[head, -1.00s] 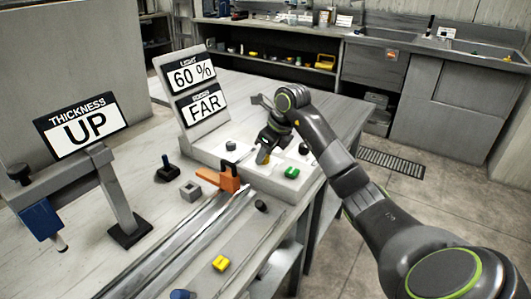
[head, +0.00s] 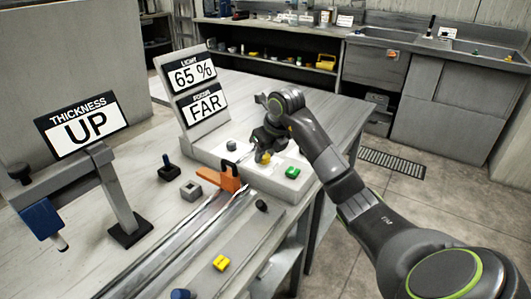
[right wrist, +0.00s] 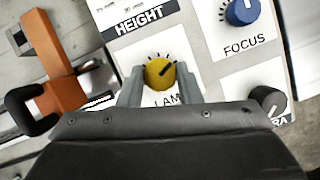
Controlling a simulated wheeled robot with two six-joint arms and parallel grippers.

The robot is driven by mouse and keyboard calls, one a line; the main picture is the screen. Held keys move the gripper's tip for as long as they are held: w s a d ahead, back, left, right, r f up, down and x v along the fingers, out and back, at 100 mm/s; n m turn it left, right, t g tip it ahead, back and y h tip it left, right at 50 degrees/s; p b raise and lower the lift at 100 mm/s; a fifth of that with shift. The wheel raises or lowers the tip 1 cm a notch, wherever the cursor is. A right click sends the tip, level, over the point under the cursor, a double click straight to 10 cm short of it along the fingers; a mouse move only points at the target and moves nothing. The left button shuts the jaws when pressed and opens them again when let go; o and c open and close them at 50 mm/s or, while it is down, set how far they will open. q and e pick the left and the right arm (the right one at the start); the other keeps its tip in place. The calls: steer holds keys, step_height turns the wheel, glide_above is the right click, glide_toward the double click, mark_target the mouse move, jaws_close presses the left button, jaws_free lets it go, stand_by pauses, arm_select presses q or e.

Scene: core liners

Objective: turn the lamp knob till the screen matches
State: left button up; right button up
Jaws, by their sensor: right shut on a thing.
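The yellow lamp knob (right wrist: 159,73) sits on a white control panel (right wrist: 205,62), with a label partly hidden below it. My right gripper (right wrist: 160,82) has one finger on each side of the knob and is shut on it. In the head view the right gripper (head: 265,152) is over the panel box, and the yellow knob (head: 263,158) shows just below it. The screen (head: 193,75) behind the panel reads LIGHT 65 %, and the part below it (head: 202,107) reads FOCUS FAR. My left gripper is not in view.
A blue FOCUS knob (right wrist: 242,12) and a dark knob (right wrist: 268,101) are near the right finger. An orange clamp (head: 228,180) stands beside the panel. A THICKNESS UP sign (head: 83,125) is at left. Small coloured blocks lie along the bench front.

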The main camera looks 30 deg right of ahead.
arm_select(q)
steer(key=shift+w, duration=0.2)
arm_select(e)
steer(key=o, duration=1)
steer(key=shift+c, duration=0.2)
steer(key=shift+r, duration=0.1)
steer(key=v, duration=0.5)
steer(key=shift+r, duration=0.15)
arm_select(q)
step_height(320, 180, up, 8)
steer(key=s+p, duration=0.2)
steer(key=p, duration=0.7)
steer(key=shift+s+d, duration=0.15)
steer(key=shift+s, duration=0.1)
arm_select(e)
steer(key=v, duration=1.2)
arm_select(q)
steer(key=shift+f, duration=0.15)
